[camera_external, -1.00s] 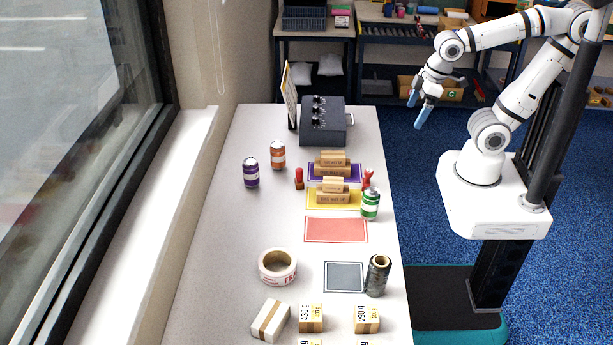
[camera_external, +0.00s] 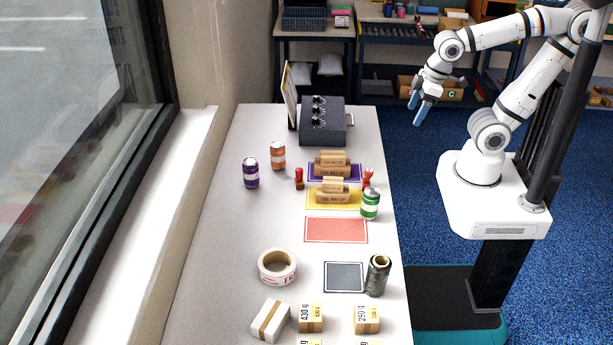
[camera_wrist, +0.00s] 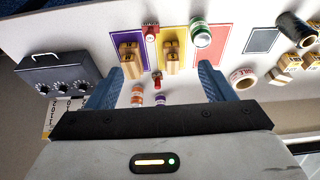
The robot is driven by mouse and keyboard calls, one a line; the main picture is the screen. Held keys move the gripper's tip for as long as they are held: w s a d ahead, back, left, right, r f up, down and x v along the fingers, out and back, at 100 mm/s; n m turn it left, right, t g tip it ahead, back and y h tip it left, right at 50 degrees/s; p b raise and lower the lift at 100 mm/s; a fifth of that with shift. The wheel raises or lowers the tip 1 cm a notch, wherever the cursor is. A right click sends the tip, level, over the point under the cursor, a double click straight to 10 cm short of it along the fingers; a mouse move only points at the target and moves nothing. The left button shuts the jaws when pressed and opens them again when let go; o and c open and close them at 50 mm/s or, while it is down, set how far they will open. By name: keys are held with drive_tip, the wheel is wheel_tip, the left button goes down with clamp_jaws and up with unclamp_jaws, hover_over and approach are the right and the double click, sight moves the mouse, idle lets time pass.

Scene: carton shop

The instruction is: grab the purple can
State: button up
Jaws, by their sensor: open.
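The purple can (camera_external: 251,173) with a white band stands upright on the left side of the table, near the window. In the wrist view a small part of the purple can (camera_wrist: 159,99) shows between my fingers, just above the dark edge of the gripper body, which seems to hide the rest. My gripper (camera_external: 418,108) is open and empty. It hangs over the blue floor to the right of the table, well apart from the can. In the wrist view its two blue fingers (camera_wrist: 160,88) are spread wide.
An orange can (camera_external: 278,155) stands close behind the purple one. Red stamps (camera_external: 299,179), stacked wooden blocks (camera_external: 333,190) and a green can (camera_external: 370,204) stand between my arm and the purple can. A dark knobbed box (camera_external: 322,122) is at the far end. Tape (camera_external: 277,267) lies nearer.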

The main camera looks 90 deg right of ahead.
drive_tip(key=w+d+f+n+g+h+b, duration=0.2)
drive_tip(key=w+d+f+n+h+b, duration=0.3)
drive_tip(key=w+d, duration=0.3)
drive_tip(key=n+t+h+b, duration=0.6)
drive_tip(key=n+t+h, duration=0.2)
drive_tip(key=n, duration=0.8)
hover_over(257, 170)
drive_tip(key=s+d, duration=0.6)
drive_tip(key=s, duration=0.8)
wheel_tip(257, 170, down, 10)
drive_tip(key=w+a+f+n+t+y, duration=0.1)
drive_tip(key=w+a+f+n+t, duration=0.1)
drive_tip(key=w+a+f+n, duration=0.1)
drive_tip(key=w+a+f+n+t+y+b, duration=0.1)
drive_tip(key=w+a+f+n+t, duration=0.1)
drive_tip(key=w+a+f+n, duration=0.1)
drive_tip(key=w+a+f+n+t+y+b, duration=0.1)
drive_tip(key=w+a+f+n+t+y, duration=0.1)
drive_tip(key=w+a+f+n, duration=0.1)
drive_tip(key=shift+w+f, duration=0.4)
drive_tip(key=shift+w, duration=0.1)
drive_tip(key=x, duration=0.4)
drive_tip(key=p+x, duration=0.1)
drive_tip(key=x, duration=0.2)
drive_tip(key=shift+w+d, duration=0.2)
drive_tip(key=shift+d, duration=0.25)
drive_tip(key=c, duration=1)
